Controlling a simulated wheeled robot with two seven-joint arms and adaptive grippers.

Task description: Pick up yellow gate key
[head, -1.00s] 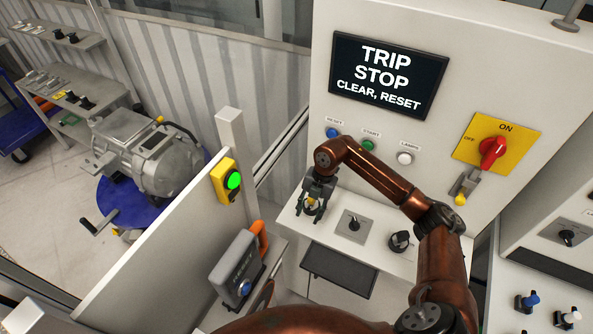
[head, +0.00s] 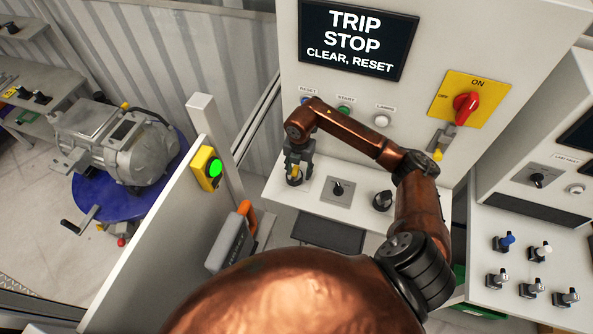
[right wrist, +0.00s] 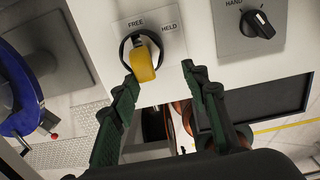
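The yellow gate key (right wrist: 144,64) sits in a round black switch on a plate marked FREE and HELD in the right wrist view. In the head view the key (head: 295,171) shows small at the left end of the white console shelf, partly hidden by the gripper. My right gripper (right wrist: 160,73) is open, its two dark fingers spread apart. The key lies near the left fingertip, with a wide gap to the right fingertip. In the head view my right gripper (head: 298,163) reaches down over the key. My left gripper is not in view.
A black selector knob (head: 338,188) stands right of the key, and another dark knob (head: 382,200) farther right. The console's upright panel (head: 290,60) rises close behind. A white barrier panel (head: 150,240) with a green-lit yellow box (head: 208,169) stands to the left.

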